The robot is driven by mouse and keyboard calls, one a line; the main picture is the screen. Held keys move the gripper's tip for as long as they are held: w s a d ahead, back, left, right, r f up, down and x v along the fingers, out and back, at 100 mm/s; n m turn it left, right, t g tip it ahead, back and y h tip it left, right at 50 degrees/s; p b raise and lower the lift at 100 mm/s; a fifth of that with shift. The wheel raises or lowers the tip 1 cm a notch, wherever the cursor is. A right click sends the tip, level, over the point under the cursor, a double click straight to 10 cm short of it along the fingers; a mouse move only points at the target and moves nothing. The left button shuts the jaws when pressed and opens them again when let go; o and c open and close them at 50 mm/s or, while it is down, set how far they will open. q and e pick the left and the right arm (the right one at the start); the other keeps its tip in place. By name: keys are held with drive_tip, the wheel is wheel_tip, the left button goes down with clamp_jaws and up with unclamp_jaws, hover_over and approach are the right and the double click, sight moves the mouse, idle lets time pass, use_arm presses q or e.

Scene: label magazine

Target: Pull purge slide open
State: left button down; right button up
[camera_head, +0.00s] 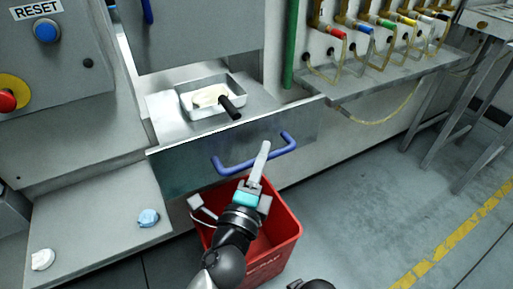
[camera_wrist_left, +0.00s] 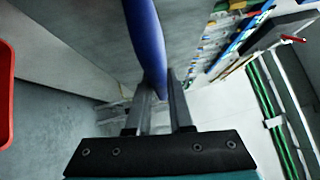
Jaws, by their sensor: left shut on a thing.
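The purge slide (camera_head: 180,172) has a grey metal front panel with a blue bar handle (camera_head: 232,166). A flat metal surface shows behind the top of this front. My left gripper (camera_head: 264,150) reaches up from below and is shut on the handle, right of its middle. In the left wrist view, the blue handle (camera_wrist_left: 148,40) runs down between the two fingers (camera_wrist_left: 160,105). How far the slide stands out from the machine is hard to tell. My right gripper is not in view.
A metal pan (camera_head: 186,103) with a pale lump and a black-handled tool sits behind the slide front. A red scrap bin (camera_head: 284,228) stands under my left arm. Blue (camera_head: 148,217) and white (camera_head: 42,259) lumps lie on the left ledge.

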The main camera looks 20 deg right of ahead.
use_arm(q)
drive_tip(key=shift+s+d, duration=0.2)
drive_tip(key=shift+s, duration=0.65)
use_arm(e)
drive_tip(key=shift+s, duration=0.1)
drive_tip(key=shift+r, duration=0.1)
use_arm(q)
drive_tip(key=c, duration=0.8)
unclamp_jaws()
drive_tip(key=shift+a, duration=0.1)
